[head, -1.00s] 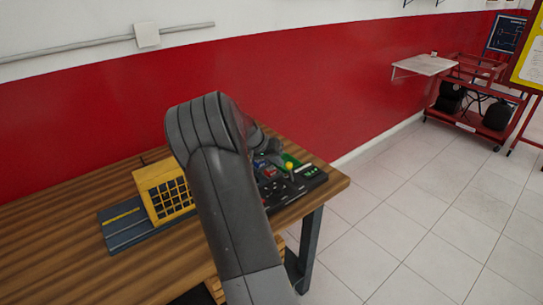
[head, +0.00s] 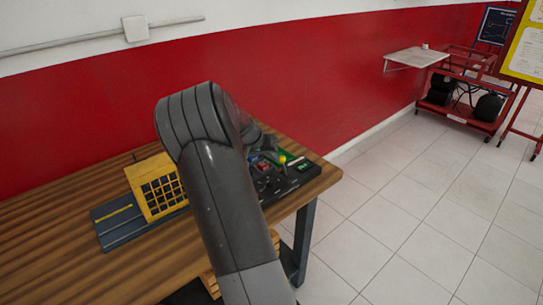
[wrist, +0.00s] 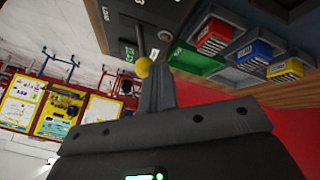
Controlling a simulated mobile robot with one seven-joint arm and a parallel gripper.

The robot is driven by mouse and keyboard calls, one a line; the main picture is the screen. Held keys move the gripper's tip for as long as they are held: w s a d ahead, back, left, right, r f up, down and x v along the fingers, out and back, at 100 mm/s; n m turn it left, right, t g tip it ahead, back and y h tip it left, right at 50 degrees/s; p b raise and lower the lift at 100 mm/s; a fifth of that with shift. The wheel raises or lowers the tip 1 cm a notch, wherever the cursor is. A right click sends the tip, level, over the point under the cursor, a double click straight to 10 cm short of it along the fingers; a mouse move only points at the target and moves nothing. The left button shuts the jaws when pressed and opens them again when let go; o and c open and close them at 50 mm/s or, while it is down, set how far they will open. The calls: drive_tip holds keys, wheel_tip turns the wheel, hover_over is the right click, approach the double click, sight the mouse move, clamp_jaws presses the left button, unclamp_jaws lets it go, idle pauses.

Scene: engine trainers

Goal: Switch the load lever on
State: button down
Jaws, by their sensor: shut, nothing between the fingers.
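The load lever has a yellow ball knob (head: 282,159) and stands on the black control panel (head: 292,183) at the right end of the bench. In the wrist view the yellow knob (wrist: 142,67) is just left of my fingertips, and the white LOAD label (wrist: 105,13) is on the panel above. My gripper (wrist: 157,76) is shut and empty, its fingers beside the knob; I cannot tell whether they touch it. In the head view my arm hides much of the gripper and part of the panel.
A yellow cage (head: 158,188) on a dark base stands left of my arm on the wooden bench (head: 60,215). A red wall is behind.

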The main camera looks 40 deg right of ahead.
sight(283, 162)
drive_tip(key=shift+s, duration=0.1)
drive_tip(key=shift+s+r+m+t, duration=0.3)
drive_tip(key=shift+s+m+t, duration=0.1)
drive_tip(key=shift+s+t, duration=0.4)
drive_tip(key=shift+s+r+m+t, duration=0.2)
drive_tip(key=shift+s+m+t, duration=0.2)
drive_tip(key=shift+s+t, duration=0.85)
drive_tip(key=shift+t, duration=0.05)
drive_tip(key=shift+s, duration=0.4)
drive_tip(key=shift+w, duration=0.1)
drive_tip(key=shift+r, duration=0.1)
drive_tip(key=shift+r, duration=0.7)
